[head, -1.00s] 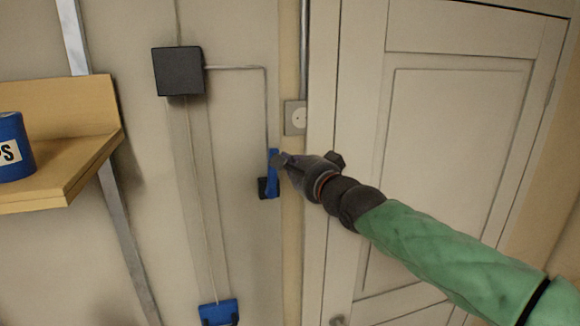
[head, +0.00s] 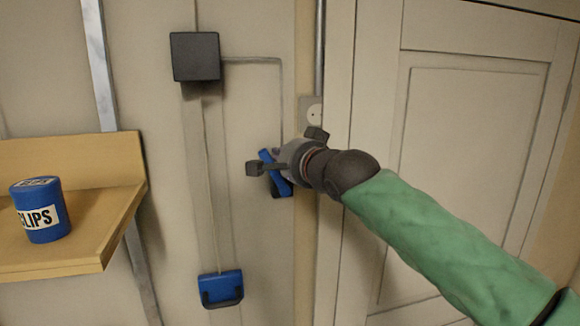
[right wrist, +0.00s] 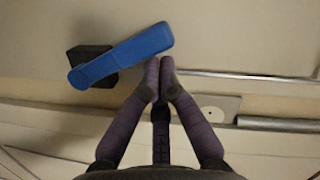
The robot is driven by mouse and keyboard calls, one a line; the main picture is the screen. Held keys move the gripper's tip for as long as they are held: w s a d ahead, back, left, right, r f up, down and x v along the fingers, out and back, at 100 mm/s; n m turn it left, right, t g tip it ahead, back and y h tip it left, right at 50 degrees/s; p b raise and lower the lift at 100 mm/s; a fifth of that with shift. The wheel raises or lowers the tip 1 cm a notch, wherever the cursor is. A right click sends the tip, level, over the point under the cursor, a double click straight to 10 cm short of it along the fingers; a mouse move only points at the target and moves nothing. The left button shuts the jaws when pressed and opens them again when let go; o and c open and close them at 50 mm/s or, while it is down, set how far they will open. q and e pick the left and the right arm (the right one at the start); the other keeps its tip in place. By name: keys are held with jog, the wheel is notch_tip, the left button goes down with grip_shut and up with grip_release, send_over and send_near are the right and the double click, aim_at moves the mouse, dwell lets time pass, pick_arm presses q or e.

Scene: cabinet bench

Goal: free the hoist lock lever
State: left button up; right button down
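The blue lock lever (head: 267,156) is mounted on a small dark base on the wall panel. Its top leans to the left in the head view, and my right gripper covers part of it. In the right wrist view the lever (right wrist: 125,55) lies slantwise from its dark base (right wrist: 90,62), its free end beside my fingertips. My right gripper (head: 284,160) is at the lever; the wrist view shows its fingers (right wrist: 160,78) together, with nothing between the tips. I cannot tell whether they touch the lever. My left gripper is out of view.
A black box (head: 195,56) sits on the wall, with a thin line running to the lever and cords down to a blue handle (head: 221,289). A wooden shelf (head: 110,215) holds a blue can (head: 42,212) at left. A panelled door (head: 470,150) stands at right.

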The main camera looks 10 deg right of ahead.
jog(key=shift+a+f+n+g+h+b, duration=0.15)
jog(key=shift+a+n+b, duration=0.25)
jog(key=shift+a+n, duration=0.25)
jog(key=shift+a+f+n+g+h+b, duration=0.15)
jog(key=shift+a+n+b, duration=0.25)
jog(key=shift+a+n, duration=0.2)
jog(key=shift+s+d+r, duration=0.15)
jog(key=shift+s+r, duration=0.05)
jog(key=shift+s, duration=0.4)
jog(key=v, duration=0.6)
jog(key=shift+s, duration=0.35)
jog(key=shift+f, duration=0.1)
